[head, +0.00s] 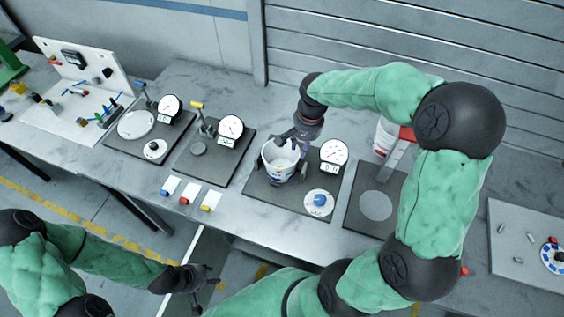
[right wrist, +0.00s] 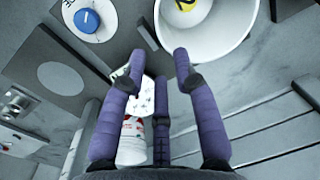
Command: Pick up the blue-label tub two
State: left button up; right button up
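The white tub (head: 277,170) with a blue label patch stands on a dark square plate among the gauge stations, its open top facing up. In the right wrist view the tub (right wrist: 225,45) is at the top right, with a yellow numbered disc inside. My right gripper (head: 290,138) is at the tub's far rim, pointing down. In the right wrist view its purple fingers (right wrist: 158,65) are spread, with the tub beyond the fingertips; whether they touch it I cannot tell. My left gripper (head: 203,281) is open and empty, low in front of the bench.
A dial gauge (head: 333,152) and a white disc with a blue knob (head: 319,202) are close beside the tub. Small blue, red and yellow blocks (head: 188,193) lie left. A red-and-white container (head: 384,138) stands right, partly behind my arm.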

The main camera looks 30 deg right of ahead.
aim_at(296, 164)
jog(key=shift+w+a+f+b, duration=0.1)
jog(key=shift+w+f+b, duration=0.2)
jog(key=shift+f, duration=1.65)
jog(key=shift+w+d+f+b, duration=0.15)
jog(key=shift+f+b, duration=0.1)
jog(key=shift+f, duration=1.65)
jog(key=shift+w+a+f+b, duration=0.15)
jog(key=shift+w+f+b, duration=0.15)
jog(key=shift+f, duration=1.65)
grip_shut()
